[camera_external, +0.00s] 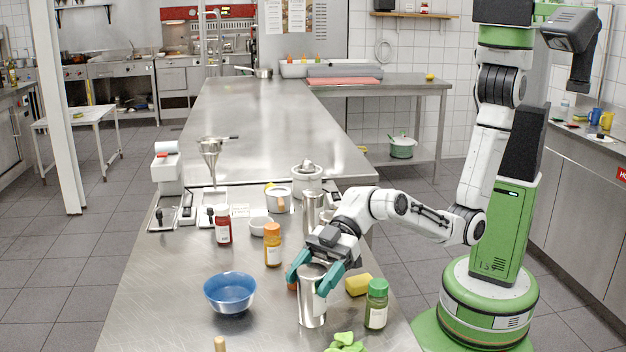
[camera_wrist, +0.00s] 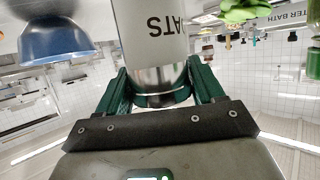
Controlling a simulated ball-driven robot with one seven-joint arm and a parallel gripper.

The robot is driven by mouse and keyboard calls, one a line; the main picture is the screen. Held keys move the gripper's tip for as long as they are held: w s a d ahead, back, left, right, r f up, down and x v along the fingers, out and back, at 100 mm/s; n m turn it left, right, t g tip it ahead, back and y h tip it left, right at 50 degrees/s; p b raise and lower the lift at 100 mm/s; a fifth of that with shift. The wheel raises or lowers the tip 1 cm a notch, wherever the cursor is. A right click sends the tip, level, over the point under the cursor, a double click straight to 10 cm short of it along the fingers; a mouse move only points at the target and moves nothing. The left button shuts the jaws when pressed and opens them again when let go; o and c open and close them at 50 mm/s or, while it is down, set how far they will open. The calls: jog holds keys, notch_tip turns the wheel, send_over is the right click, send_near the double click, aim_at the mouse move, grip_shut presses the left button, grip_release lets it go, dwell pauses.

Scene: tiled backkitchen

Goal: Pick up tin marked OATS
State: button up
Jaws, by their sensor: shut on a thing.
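The tin marked OATS (camera_external: 312,308) is a tall steel cylinder, upright at the front of the steel table. In the wrist view the tin (camera_wrist: 158,45) has a pale label with upside-down letters reading "ATS"; the rest of the word is out of sight. My gripper (camera_external: 315,274) is shut on the tin near its top, one teal finger on each side. In the wrist view my gripper (camera_wrist: 160,88) also has a finger at either side of the tin's rim end. I cannot tell whether the tin's base touches the table.
A blue bowl (camera_external: 229,293) stands left of the tin. A green-capped jar (camera_external: 376,306), a yellow sponge (camera_external: 358,285) and green pieces (camera_external: 346,342) are close on the right and front. An orange-capped bottle (camera_external: 272,246) stands behind. Bare table lies between bowl and tin.

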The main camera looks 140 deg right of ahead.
jog(key=c, duration=0.3)
jog(key=shift+r, duration=0.2)
